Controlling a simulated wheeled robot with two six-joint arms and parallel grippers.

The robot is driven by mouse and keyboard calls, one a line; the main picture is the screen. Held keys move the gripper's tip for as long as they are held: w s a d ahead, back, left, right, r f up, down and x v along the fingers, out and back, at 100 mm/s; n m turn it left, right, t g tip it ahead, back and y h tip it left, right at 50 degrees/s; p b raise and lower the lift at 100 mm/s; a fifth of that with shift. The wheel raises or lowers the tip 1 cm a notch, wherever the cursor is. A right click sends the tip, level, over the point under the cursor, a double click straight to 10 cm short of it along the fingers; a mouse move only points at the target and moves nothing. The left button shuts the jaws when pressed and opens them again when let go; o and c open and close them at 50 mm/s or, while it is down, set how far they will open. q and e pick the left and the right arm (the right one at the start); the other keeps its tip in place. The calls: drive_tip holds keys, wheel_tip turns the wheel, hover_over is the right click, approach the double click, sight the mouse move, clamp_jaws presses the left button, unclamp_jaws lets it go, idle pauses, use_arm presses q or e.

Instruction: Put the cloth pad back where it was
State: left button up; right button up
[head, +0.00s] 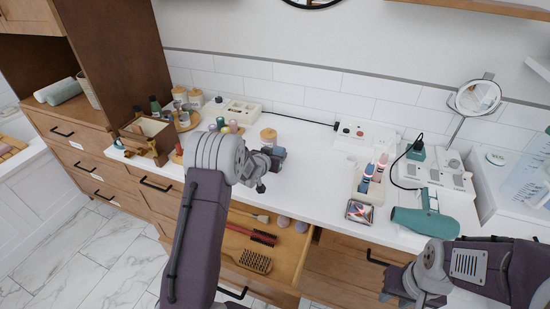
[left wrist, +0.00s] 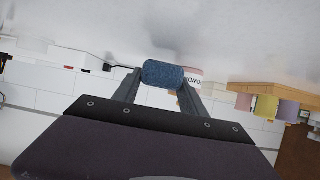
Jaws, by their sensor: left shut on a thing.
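The blue textured cloth pad (left wrist: 162,74) sits between the two fingers of my left gripper (left wrist: 160,86) in the left wrist view. My left gripper is shut on it.
The open drawer (head: 262,240) holds a red comb (head: 262,238), a wooden brush (head: 255,262) and round purple items. On the white counter (head: 310,150) stand a wooden box (head: 148,135), a lidded jar (head: 268,137), a bottle tray (head: 369,189) and a teal hair dryer (head: 425,217). The middle counter is fairly clear.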

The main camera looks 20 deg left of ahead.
use_arm(q)
drive_tip(key=shift+w+f, duration=0.1)
drive_tip(key=shift+f, duration=0.65)
drive_tip(key=shift+f, duration=0.15)
drive_tip(key=o, duration=1.3)
